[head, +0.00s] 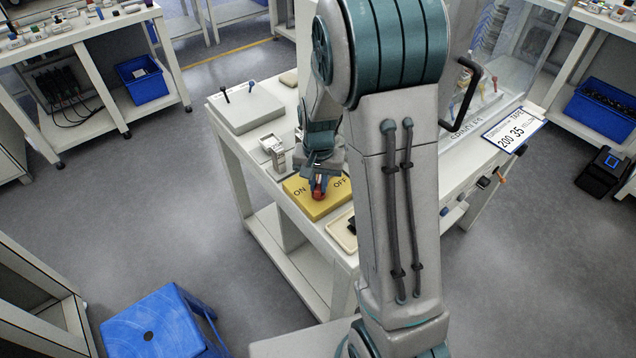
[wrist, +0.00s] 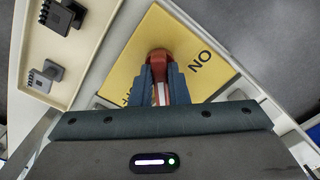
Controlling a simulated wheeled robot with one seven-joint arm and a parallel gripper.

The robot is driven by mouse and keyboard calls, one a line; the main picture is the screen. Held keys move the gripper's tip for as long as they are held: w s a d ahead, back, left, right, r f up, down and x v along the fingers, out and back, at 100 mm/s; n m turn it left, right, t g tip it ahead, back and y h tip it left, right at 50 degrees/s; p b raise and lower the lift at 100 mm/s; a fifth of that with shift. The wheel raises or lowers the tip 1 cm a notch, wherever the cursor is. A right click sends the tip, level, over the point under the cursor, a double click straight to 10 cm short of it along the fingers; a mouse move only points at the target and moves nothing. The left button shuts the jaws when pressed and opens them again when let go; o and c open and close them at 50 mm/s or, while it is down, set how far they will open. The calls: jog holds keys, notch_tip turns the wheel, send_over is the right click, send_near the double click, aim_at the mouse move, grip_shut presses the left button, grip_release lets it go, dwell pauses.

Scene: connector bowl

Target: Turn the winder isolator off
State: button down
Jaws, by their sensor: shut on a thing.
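The winder isolator is a yellow box (head: 312,203) on the white bench, marked ON at its left and OFF at its right in the head view. It also shows in the wrist view (wrist: 125,62), with ON at the right and the other label mostly hidden. Its red knob (head: 319,194) sits between the labels. In the wrist view the knob (wrist: 159,56) has a white stripe running back between my fingers. My gripper (head: 319,185) points down at the box. Its fingers (wrist: 161,85) are shut on the knob, one on each side. The knob's exact setting is hard to tell.
A cream tray (wrist: 35,92) with small dark parts lies beside the box. A metal bracket (head: 271,150) and a grey plate (head: 245,113) stand further along the bench. A clear guard (head: 520,60) rises at the back right. A blue stool (head: 160,325) stands on the floor.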

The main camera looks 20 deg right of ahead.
aim_at(319, 185)
jog(key=m, duration=0.4)
jog(key=shift+r+m+p, duration=0.1)
jog(key=shift+m+p, duration=0.65)
jog(key=shift+m, duration=1.35)
jog(key=c, duration=1.4)
grip_release()
notch_tip(319, 185, up, 14)
jog(key=shift+s, duration=0.1)
